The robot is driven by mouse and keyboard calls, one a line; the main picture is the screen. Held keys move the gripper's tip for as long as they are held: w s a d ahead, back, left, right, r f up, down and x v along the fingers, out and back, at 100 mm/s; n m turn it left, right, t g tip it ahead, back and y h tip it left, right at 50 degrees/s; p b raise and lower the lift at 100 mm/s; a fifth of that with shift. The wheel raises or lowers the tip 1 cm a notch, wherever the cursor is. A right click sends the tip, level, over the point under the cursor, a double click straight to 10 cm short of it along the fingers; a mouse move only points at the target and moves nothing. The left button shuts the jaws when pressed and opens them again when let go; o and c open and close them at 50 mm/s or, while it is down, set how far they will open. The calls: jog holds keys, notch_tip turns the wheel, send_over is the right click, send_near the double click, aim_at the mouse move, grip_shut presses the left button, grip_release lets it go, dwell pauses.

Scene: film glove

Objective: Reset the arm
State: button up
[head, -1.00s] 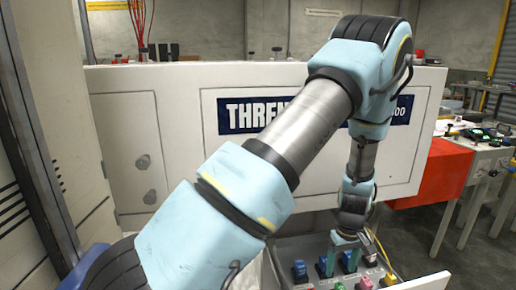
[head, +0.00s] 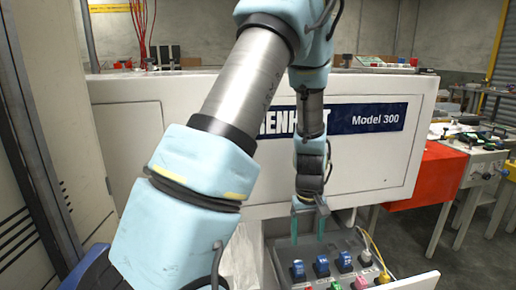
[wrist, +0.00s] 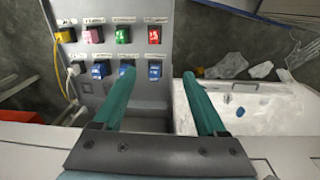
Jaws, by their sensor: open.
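My arm is blue and grey and reaches across the head view. My gripper (head: 308,223) points down with its two green fingers apart, above the back edge of a grey control panel (head: 285,255). In the wrist view my gripper (wrist: 160,95) is open and empty, with one finger over the panel's edge by a blue switch and the other over a white surface. The panel carries blue switches (head: 321,266) in a row, with green, pink and yellow ones in front.
A white machine body (head: 390,170) marked "Model 300" stands behind my gripper. A yellow cable and a white plug (wrist: 73,69) are on the panel's side. A red box (head: 435,175) and a cluttered workbench (head: 480,150) stand at the right. White scraps (wrist: 228,65) lie on the floor.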

jog(key=s+a+r+m+p, duration=0.1)
jog(key=s+a+r+p, duration=0.1)
jog(key=a+r, duration=0.7)
jog(key=s+a+r+m+t+p, duration=0.1)
jog(key=s+a+r+p, duration=0.2)
jog(key=a+r, duration=0.6)
jog(key=shift+s+a+r+p, duration=0.3)
jog(key=shift+s+a, duration=0.5)
jog(key=shift+a, duration=0.3)
jog(key=shift+c, duration=0.3)
